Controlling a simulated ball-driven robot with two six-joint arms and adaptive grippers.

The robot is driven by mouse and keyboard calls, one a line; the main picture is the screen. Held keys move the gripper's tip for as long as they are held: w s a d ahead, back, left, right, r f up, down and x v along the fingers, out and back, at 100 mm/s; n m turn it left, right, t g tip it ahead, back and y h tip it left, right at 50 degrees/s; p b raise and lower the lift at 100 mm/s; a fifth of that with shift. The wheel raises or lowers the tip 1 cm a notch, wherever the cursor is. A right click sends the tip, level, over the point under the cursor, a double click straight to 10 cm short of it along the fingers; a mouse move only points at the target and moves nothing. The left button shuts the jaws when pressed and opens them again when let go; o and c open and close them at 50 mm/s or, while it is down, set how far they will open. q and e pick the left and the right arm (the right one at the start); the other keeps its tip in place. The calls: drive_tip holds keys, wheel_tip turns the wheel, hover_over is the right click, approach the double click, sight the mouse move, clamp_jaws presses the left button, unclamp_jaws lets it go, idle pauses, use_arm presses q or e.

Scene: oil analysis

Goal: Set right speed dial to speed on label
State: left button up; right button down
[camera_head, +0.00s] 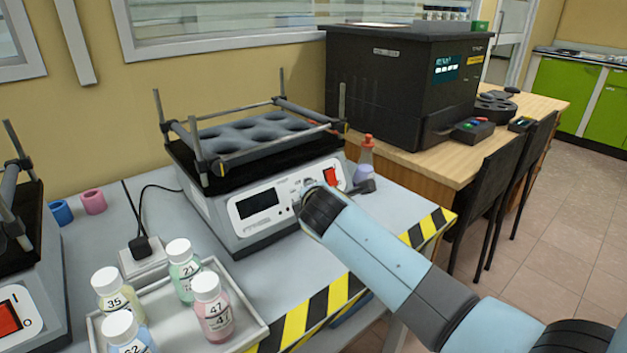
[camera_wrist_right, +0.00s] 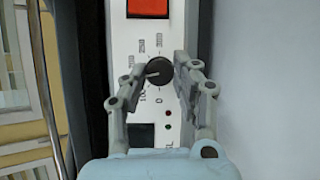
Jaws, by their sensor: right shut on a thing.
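The right shaker (camera_head: 262,215) stands on the grey bench, with a dark display and a red switch on its white front panel. In the right wrist view its black speed dial (camera_wrist_right: 159,72) sits in a ring of printed numbers, including 0 and 300. Its light pointer mark faces left, near the 100. My right gripper (camera_wrist_right: 160,76) is closed around the dial, one finger on each side. In the head view my right gripper (camera_head: 312,190) is at the panel, and my wrist hides the dial. My left gripper is out of view.
A white tray (camera_head: 252,340) holds several numbered, white-capped bottles at the front left. A red-tipped bottle (camera_head: 366,155) stands right of the shaker. Another machine (camera_head: 20,300) is at the left edge. A black analyser (camera_head: 390,95) stands on a wooden table behind.

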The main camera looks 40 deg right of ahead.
drive_tip(key=m+g+y+p, duration=0.1)
drive_tip(key=m+y+p, duration=0.1)
drive_tip(key=m, duration=0.3)
drive_tip(key=m+g+y+p, duration=0.2)
drive_tip(key=m+y+p, duration=0.1)
drive_tip(key=m+p, duration=0.2)
drive_tip(key=d+m+g+y+p, duration=0.1)
drive_tip(key=m+y+p, duration=0.2)
drive_tip(key=m+p, duration=0.1)
drive_tip(key=shift+r+m+g, duration=0.1)
drive_tip(key=shift+m+g, duration=0.2)
drive_tip(key=shift+m, duration=0.6)
drive_tip(key=c, duration=1)
unclamp_jaws()
drive_tip(key=shift+w, duration=0.1)
drive_tip(key=shift+c, duration=0.2)
drive_tip(key=shift+r, duration=0.1)
drive_tip(key=shift+d+r, duration=0.1)
drive_tip(key=shift+r, duration=0.05)
drive_tip(key=v, duration=1.1)
drive_tip(key=shift+s+r, duration=0.2)
